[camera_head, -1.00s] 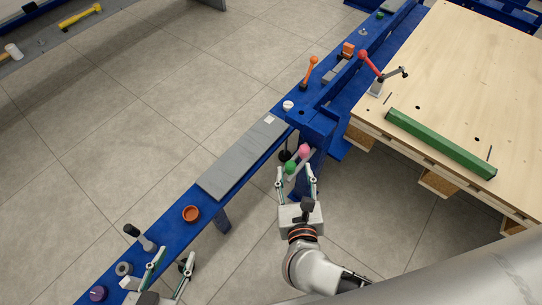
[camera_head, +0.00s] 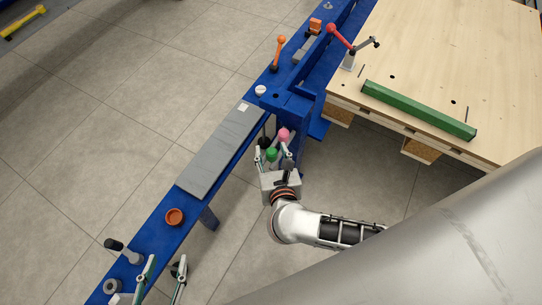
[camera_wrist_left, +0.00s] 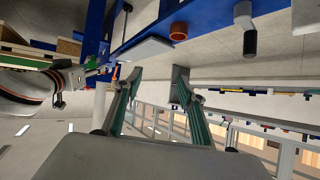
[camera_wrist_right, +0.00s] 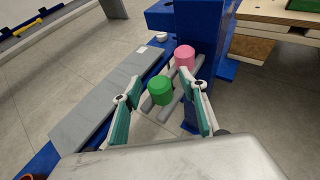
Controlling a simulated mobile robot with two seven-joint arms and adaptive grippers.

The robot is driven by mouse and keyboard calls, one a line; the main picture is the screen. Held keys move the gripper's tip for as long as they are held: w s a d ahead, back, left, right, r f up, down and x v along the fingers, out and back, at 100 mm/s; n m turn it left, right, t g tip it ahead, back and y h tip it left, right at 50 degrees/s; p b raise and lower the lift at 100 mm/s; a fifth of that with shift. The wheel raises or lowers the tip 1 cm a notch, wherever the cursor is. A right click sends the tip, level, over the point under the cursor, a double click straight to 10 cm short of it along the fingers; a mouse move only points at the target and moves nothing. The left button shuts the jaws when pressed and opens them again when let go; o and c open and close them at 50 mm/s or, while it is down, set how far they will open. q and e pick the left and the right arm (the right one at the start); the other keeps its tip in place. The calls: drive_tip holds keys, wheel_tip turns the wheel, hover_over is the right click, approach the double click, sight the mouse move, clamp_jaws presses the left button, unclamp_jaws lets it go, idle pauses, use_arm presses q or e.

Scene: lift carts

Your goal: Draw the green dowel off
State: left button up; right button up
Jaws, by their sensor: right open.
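The green dowel (camera_head: 271,155) is a short green cylinder beside the blue bench, in front of a pink one (camera_head: 283,134). In the right wrist view the green dowel (camera_wrist_right: 160,90) sits at a grey bar, its lower end partly out of sight. My right gripper (camera_head: 272,151) is open, with one finger on each side of the green dowel; a gap shows in the right wrist view (camera_wrist_right: 166,88). I cannot tell how deep the fingers reach. My left gripper (camera_head: 167,262) is open and empty beside the near end of the bench; it also shows in the left wrist view (camera_wrist_left: 157,76).
The blue bench (camera_head: 163,253) carries a grey plate (camera_head: 218,155), an orange ring (camera_head: 175,217), a dark-handled piece (camera_head: 122,250) and an orange lever (camera_head: 278,52). A wooden table (camera_head: 430,60) with a green bar (camera_head: 418,108) stands right.

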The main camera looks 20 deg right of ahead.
sight(271, 150)
clamp_jaws()
wheel_tip(271, 150, up, 5)
drive_tip(key=shift+w+f+p, duration=0.1)
drive_tip(key=shift+w+p, duration=0.05)
drive_tip(key=shift+p, duration=0.6)
wheel_tip(271, 150, up, 4)
drive_tip(key=shift+r+p, duration=0.15)
drive_tip(key=shift+p, duration=0.4)
drive_tip(key=shift+r, duration=0.5)
use_arm(q)
drive_tip(key=a, duration=0.1)
drive_tip(key=a+f, duration=0.1)
drive_tip(key=s+a, duration=0.1)
drive_tip(key=shift+s+f+g+y, duration=0.1)
drive_tip(key=shift+f+g+y, duration=0.2)
drive_tip(key=shift+y, duration=0.1)
drive_tip(key=shift+d, duration=0.15)
use_arm(e)
drive_tip(key=shift+s+f, duration=0.1)
drive_tip(key=shift+s, duration=0.1)
